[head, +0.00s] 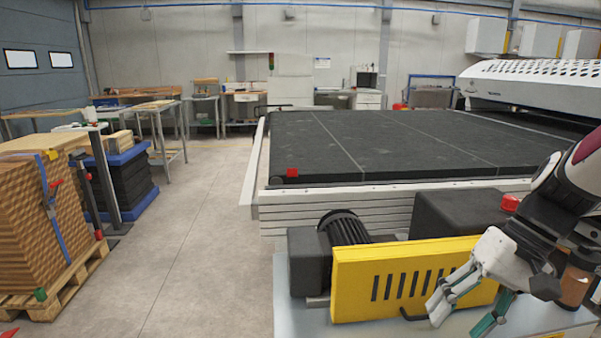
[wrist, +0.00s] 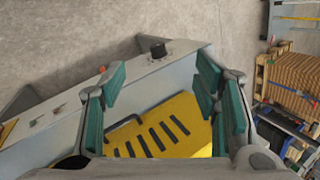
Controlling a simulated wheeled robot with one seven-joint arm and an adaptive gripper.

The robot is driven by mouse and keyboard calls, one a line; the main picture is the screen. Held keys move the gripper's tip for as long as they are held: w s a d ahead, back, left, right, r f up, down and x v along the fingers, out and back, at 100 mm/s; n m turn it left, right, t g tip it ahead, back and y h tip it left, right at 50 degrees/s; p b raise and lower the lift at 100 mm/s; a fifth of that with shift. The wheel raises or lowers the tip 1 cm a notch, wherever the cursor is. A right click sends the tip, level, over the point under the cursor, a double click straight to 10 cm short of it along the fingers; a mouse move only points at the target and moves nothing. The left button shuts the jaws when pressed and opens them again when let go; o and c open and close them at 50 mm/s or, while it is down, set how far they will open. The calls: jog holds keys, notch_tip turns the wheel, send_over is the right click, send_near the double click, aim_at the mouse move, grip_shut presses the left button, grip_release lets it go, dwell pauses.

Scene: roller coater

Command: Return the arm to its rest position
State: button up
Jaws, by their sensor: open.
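My gripper (head: 462,312) is at the lower right in the head view, in front of the yellow slotted guard (head: 385,278) of the roller coater. Its grey fingers with green pads point down and to the left. In the wrist view my gripper (wrist: 160,105) has its fingers spread wide apart with nothing between them. The yellow guard (wrist: 165,130) shows below and between the fingers. My arm comes in from the right edge of the head view.
The machine's black conveyor bed (head: 400,140) fills the middle right, with a dark motor (head: 310,260) beside the guard. A grey base plate (head: 300,318) lies below. Stacked boards on a pallet (head: 40,225) stand at the left. The concrete floor (head: 190,230) between is clear.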

jog(key=s+a+r+n+t+h, duration=0.1)
jog(key=s+a+r+h, duration=0.15)
jog(key=s, duration=0.65)
jog(key=s+a+r+n+t+h, duration=0.1)
jog(key=s+a+r+h, duration=0.15)
jog(key=s, duration=0.65)
notch_tip(320, 180, up, 15)
jog(key=t+p, duration=0.2)
jog(key=p, duration=1.2)
jog(key=shift+w+a+t, duration=0.2)
jog(key=shift+a+t, duration=0.1)
